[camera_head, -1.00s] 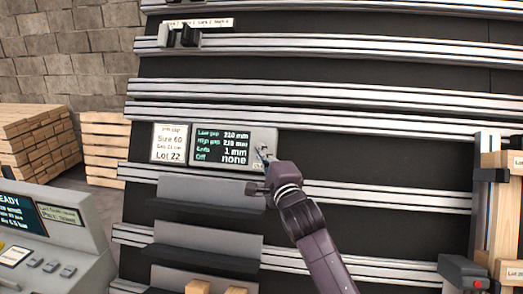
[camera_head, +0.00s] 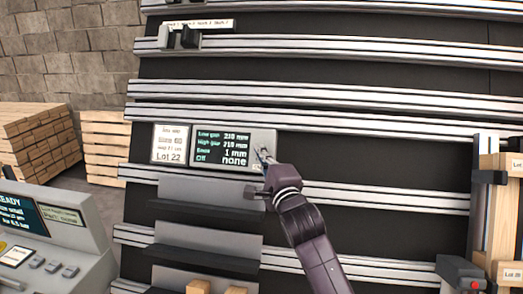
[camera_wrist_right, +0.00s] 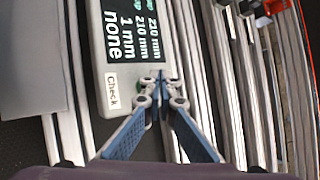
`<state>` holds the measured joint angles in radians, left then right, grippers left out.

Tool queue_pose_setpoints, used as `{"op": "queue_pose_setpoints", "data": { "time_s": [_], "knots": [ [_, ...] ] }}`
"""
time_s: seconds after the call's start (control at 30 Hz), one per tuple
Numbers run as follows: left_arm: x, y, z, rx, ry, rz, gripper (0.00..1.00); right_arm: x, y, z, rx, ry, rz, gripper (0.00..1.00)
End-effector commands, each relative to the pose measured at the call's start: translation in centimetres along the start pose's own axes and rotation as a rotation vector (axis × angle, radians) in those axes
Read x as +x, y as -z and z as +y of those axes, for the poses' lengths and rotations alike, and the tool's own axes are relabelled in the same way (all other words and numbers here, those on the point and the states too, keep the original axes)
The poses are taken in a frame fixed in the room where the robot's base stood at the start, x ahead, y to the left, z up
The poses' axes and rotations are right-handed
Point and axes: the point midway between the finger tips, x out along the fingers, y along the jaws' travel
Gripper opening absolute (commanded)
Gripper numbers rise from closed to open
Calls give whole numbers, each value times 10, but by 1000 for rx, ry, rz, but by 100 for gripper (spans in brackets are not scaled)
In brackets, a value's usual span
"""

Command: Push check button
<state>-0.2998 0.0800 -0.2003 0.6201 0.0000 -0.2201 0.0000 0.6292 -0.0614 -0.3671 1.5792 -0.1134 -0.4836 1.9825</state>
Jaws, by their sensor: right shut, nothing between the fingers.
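The grey control panel (camera_head: 262,137) is mounted on the dark rail wall in the head view. Its dark screen (camera_head: 221,147) shows lines of gap text, ending in "none". In the right wrist view a "Check" label (camera_wrist_right: 111,91) sits at the panel's lower end. A bit of green shows beside the label, mostly hidden behind my fingers; I cannot make out the button clearly. My right gripper (camera_head: 262,155) is shut and empty, its fingertips at the panel's right part. The fingertips also show in the right wrist view (camera_wrist_right: 160,76); I cannot tell whether they touch. My left gripper is not in view.
A white lot card (camera_head: 170,144) is left of the screen. Horizontal metal rails (camera_head: 340,116) run above and below the panel. A grey console (camera_head: 45,245) stands at lower left, with stacked pallets (camera_head: 36,138) behind it. A wooden frame (camera_head: 502,215) stands at right.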

Motion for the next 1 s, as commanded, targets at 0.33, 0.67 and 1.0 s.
{"op": "queue_pose_setpoints", "data": {
  "time_s": [0.33,0.67,1.0],
  "knots": [
    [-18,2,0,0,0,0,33,-15,-12,-14,2,0,0,0],
    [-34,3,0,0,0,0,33,-34,-25,-26,0,0,0,0],
    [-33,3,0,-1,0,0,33,-35,-25,-25,-1,0,0,0]
  ]
}}
